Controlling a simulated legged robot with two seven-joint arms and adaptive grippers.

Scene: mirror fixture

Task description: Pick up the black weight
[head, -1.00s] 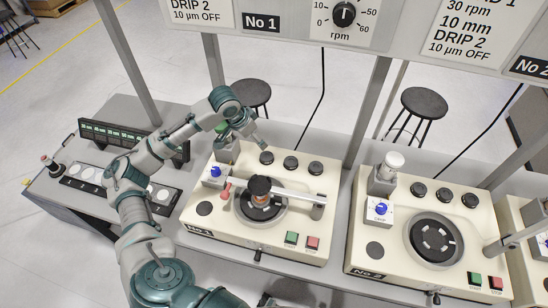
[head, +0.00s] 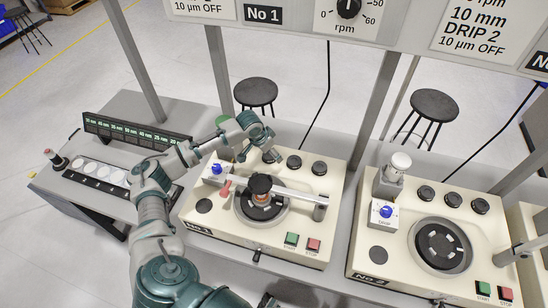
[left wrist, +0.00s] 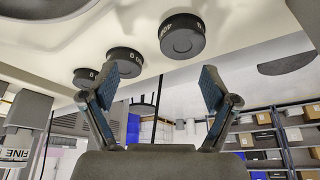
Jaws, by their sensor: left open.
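Three round black weights stand in a row at the back of the No 1 machine: a left one (head: 268,157), a middle one (head: 294,162) and a right one (head: 319,168). My left gripper (head: 274,152) is above and behind the left weight and partly overlaps it. In the left wrist view, which looks upside down, three black weights show: a near one (left wrist: 182,36), another (left wrist: 126,58) and a far one (left wrist: 85,77). The open left gripper (left wrist: 167,80) has nothing between its fingers; its left finger partly covers the second weight. My right gripper is not seen.
A black-topped piece with an orange band (head: 260,187) sits on the No 1 plate, beside a metal bar (head: 300,198). A dropper post stands left of the weights. The No 2 machine (head: 365,270) is to the right, with similar black weights. Frame posts (head: 375,100) rise behind.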

